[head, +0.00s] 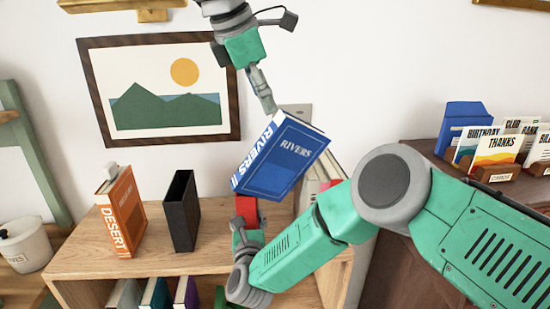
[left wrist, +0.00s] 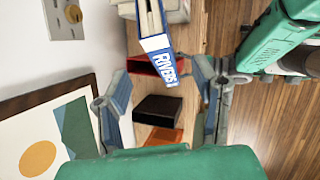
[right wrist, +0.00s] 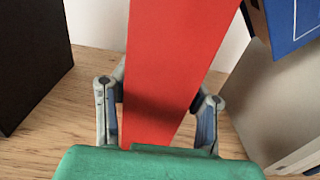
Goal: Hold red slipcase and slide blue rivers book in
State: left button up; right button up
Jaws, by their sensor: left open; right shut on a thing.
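The blue Rivers book (head: 283,160) is tilted above the shelf, its cover and spine lettering showing; it also shows in the left wrist view (left wrist: 158,42) and partly in the right wrist view (right wrist: 292,22). My left gripper (head: 263,92) is open near the book's upper edge; its fingers are spread in the left wrist view (left wrist: 160,78). What supports the book is hidden. The red slipcase (head: 246,209) stands below the book, mostly hidden in the head view. My right gripper (head: 246,228) is shut on it, with a finger on each side in the right wrist view (right wrist: 158,98). The slipcase's open end (left wrist: 152,66) faces the left wrist camera.
A black slipcase (head: 181,211) and an orange Desert book (head: 122,215) stand left on the wooden shelf (head: 82,256). Pale volumes (head: 311,187) and a grey panel stand close right. Cards (head: 495,150) sit on a dark cabinet. My right forearm crosses the front.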

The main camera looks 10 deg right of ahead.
aim_at(271, 129)
pick_arm(q)
jog(key=x, duration=0.3)
jog(key=a+x, duration=0.1)
jog(key=x, duration=0.1)
jog(key=shift+w+f, duration=0.15)
jog(key=shift+f, duration=0.4)
jog(key=x, duration=0.5)
jog(key=shift+d+f, duration=0.15)
jog(key=shift+d, duration=0.1)
jog(key=shift+a, duration=0.2)
grip_shut()
